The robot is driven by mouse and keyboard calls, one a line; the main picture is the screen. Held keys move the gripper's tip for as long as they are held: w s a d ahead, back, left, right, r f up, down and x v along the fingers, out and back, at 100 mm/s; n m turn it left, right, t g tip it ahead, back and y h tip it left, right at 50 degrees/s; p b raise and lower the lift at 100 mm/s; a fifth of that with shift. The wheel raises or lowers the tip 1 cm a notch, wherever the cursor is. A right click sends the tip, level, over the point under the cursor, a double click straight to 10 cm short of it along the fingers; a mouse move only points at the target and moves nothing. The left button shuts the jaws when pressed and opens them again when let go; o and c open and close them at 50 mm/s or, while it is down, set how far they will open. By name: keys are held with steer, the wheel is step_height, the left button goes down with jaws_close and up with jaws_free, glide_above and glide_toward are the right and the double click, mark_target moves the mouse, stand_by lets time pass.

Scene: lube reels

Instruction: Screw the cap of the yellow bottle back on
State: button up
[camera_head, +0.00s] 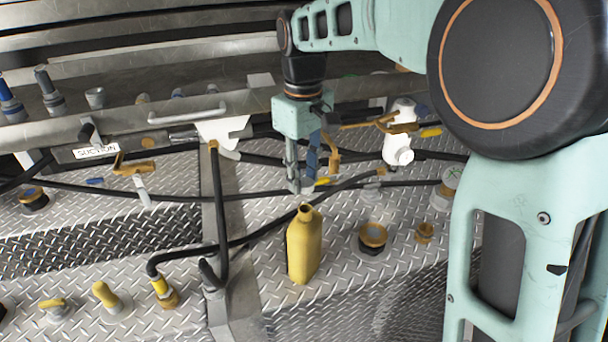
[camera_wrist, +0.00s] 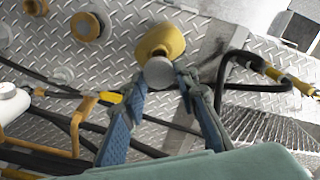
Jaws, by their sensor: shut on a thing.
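The yellow bottle (camera_head: 303,250) stands upright on the diamond-plate floor, its neck bare and open at the top. My gripper (camera_head: 299,187) points down just above the bottle's mouth, with a small gap visible between them. It is shut on a small pale grey cap (camera_wrist: 159,73), which sits between the blue fingertips in the wrist view. There the yellow bottle (camera_wrist: 160,40) shows just beyond the cap, which partly hides it. In the head view the cap (camera_head: 308,186) is small and partly hidden by the fingers.
Black hoses (camera_head: 265,193) run behind the bottle. A brass-coloured fitting (camera_head: 373,235) stands to its right, and a white valve body (camera_head: 397,140) behind right. A yellow-ended hose fitting (camera_head: 163,290) is at left. The floor plate close around the bottle is clear.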

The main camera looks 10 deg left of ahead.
stand_by(0.3)
steer(key=shift+f+b, duration=1.55)
steer(key=shift+f, duration=1.35)
steer(key=shift+f, duration=0.55)
stand_by(0.4)
steer(key=m, duration=0.5)
steer(key=shift+w+p, duration=0.1)
steer(key=shift+p, duration=0.2)
steer(key=shift+d, duration=0.1)
steer(key=shift+m, duration=0.9)
steer(key=m, duration=0.3)
steer(key=shift+d+m, duration=0.1)
steer(key=shift+m, duration=0.2)
